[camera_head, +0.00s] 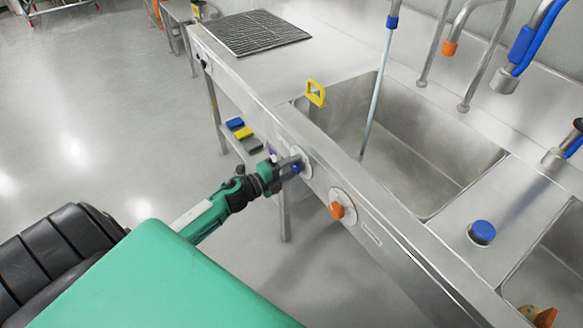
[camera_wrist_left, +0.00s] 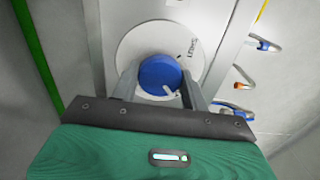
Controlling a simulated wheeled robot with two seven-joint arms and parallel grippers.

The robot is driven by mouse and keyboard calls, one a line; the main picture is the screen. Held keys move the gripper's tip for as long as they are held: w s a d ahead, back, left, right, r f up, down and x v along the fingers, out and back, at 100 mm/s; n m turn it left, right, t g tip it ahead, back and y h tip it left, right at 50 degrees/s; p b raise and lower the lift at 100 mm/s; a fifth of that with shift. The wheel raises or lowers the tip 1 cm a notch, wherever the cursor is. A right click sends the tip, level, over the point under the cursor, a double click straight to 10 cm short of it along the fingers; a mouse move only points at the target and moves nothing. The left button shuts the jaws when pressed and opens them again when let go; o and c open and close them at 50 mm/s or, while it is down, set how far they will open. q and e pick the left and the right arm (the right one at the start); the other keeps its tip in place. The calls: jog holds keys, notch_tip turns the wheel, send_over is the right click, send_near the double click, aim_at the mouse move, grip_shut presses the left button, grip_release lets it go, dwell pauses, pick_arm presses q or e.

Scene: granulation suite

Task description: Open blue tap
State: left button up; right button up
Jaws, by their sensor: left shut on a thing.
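The blue tap (camera_head: 296,169) is a round knob on a white disc on the front panel of the steel sink unit. In the left wrist view the blue knob (camera_wrist_left: 159,74) sits between my two fingers, with a white pointer mark towards its lower right. My left gripper (camera_head: 289,166) is shut on the knob, and its fingers hide part of it; the gripper also shows in the left wrist view (camera_wrist_left: 161,84). A thin pale column, looking like running water, drops from the blue-tipped spout (camera_head: 391,21) into the basin (camera_head: 420,135). My right gripper is not in view.
An orange knob (camera_head: 337,210) on a similar disc sits just right of the blue one. A black rack (camera_head: 257,33) lies on the worktop. Sponges (camera_head: 240,129) lie below. The floor (camera_head: 110,120) at left is clear.

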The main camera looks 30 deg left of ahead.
pick_arm(q)
jog(key=shift+f, duration=0.1)
jog(key=o, duration=1)
jog(key=shift+s+a, duration=0.2)
jog(key=shift+s, duration=0.3)
jog(key=b+v, duration=0.1)
jog(key=v, duration=1.1)
jog(key=shift+s+b, duration=0.3)
jog(key=shift+s, duration=0.1)
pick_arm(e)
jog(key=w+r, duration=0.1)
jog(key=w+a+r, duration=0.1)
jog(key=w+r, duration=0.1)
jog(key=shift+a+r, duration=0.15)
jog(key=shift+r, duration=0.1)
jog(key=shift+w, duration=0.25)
